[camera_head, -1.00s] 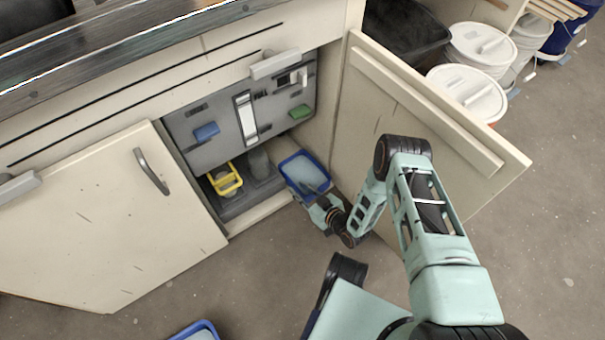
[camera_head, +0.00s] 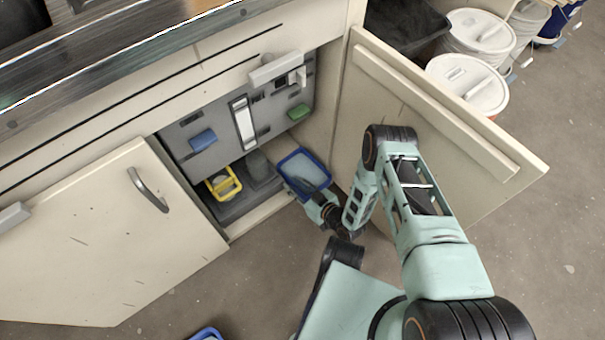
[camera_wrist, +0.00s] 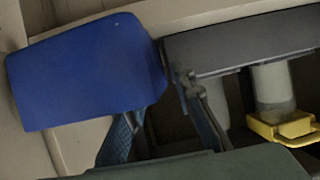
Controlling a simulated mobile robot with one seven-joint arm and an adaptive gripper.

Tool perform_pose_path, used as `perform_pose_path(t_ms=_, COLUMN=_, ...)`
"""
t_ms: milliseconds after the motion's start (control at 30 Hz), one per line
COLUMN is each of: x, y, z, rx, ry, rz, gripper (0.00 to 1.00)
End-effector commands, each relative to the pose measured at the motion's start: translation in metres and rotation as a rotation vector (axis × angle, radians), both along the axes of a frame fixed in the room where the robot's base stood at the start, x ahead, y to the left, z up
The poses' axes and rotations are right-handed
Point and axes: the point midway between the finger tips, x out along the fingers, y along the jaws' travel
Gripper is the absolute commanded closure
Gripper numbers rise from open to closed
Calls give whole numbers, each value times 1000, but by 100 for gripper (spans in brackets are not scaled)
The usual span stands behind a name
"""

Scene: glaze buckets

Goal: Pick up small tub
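The small tub (camera_head: 305,171) is blue with a pale blue inside, at the right front corner of the open cabinet in the head view. In the wrist view the tub (camera_wrist: 88,70) shows a plain blue outer face, tilted. The exact contact is hard to see.
The cabinet holds a yellow-handled item (camera_head: 224,183) and a grey bin (camera_head: 261,166). The open right door (camera_head: 432,110) stands close to my arm. White lidded buckets (camera_head: 468,85) stand beyond it. Another blue-rimmed thing (camera_head: 207,334) shows at the bottom edge.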

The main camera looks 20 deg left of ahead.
Motion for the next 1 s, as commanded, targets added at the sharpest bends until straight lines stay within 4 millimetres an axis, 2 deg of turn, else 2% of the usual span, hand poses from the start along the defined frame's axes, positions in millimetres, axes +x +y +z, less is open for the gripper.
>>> perform_pose_path(t_ms=100, x=0, y=0, z=0, rx=0, ry=0, rz=0, gripper=77)
perform_pose_path(t_ms=300, x=0, y=0, z=0, rx=0, ry=0, rz=0, gripper=99)
perform_pose_path(t_ms=333, x=0, y=0, z=0, rx=0, ry=0, rz=0, gripper=100)
perform_pose_path(t_ms=1000, x=2, y=2, z=3, rx=6, ry=-6, rz=0, gripper=100)
